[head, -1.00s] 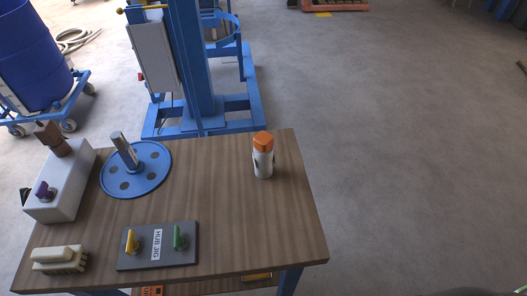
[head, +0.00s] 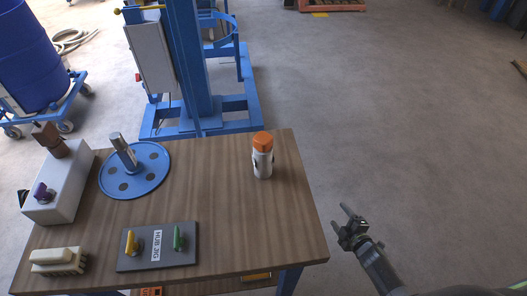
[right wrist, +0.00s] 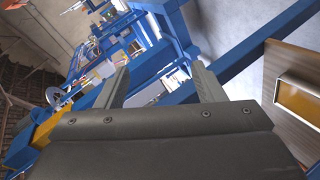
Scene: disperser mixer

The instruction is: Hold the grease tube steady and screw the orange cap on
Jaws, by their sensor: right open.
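The white grease tube (head: 263,165) stands upright near the right end of the wooden table. The orange cap (head: 262,140) sits on top of it; I cannot tell how tightly it is screwed. My right gripper (head: 345,224) is off the table's right edge, to the right of and nearer than the tube, open and empty. In the right wrist view its two fingers (right wrist: 160,86) are spread with nothing between them. My left gripper is not in view.
The wooden table (head: 225,205) also holds a blue disc (head: 148,178) with a metal shaft, a hub jig plate (head: 157,258) with yellow and green knobs, a brush (head: 58,262) and a white box (head: 62,190). A blue mixer frame (head: 200,115) stands behind. The table around the tube is clear.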

